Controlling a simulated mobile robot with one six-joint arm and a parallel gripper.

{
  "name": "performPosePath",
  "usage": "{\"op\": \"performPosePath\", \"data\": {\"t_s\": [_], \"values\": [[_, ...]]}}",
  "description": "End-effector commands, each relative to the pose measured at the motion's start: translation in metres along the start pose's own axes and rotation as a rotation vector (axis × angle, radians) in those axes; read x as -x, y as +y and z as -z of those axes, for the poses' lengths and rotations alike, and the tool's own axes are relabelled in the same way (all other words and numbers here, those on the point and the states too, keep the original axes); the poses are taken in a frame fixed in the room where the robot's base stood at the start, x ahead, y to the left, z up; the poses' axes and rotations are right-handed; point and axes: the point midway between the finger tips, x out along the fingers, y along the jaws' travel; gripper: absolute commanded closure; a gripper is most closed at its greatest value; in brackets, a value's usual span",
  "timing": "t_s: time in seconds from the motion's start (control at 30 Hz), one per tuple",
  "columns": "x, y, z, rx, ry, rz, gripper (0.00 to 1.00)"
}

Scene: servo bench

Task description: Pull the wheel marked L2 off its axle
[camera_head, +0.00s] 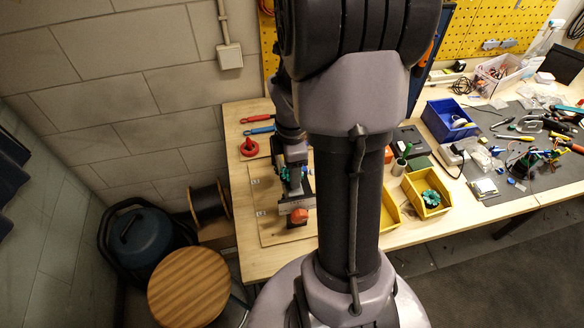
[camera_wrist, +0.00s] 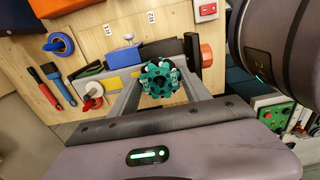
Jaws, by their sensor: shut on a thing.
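A teal toothed wheel (camera_wrist: 160,84) sits between the two fingers of my gripper (camera_wrist: 161,78) in the wrist view. The fingers are shut on it. A little teal also shows at my gripper (camera_head: 290,178) in the head view, mostly hidden by my arm. I cannot tell whether the wheel is still on its axle. The wooden board (camera_head: 270,232) under my gripper carries small white labels. In the wrist view two labels seem to read R1 (camera_wrist: 107,30) and R2 (camera_wrist: 151,17). No L2 mark is readable.
An orange-red block (camera_head: 299,216) stands close to my gripper. A yellow bin (camera_head: 414,187) at the right holds another teal part (camera_head: 431,198). A blue bin (camera_head: 436,118) and loose tools lie further right. Red and blue-handled tools (camera_head: 258,130) lie at the far left.

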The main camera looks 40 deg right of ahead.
Motion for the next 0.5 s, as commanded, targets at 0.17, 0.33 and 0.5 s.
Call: {"op": "performPosePath", "data": {"t_s": [0.17,0.33,0.5], "values": [[0.007,0.0,0.0,0.0,0.0,0.001,0.93],[0.02,0.0,0.0,0.0,0.0,0.0,0.93],[0.032,0.0,0.0,0.0,0.0,0.0,0.93]]}}
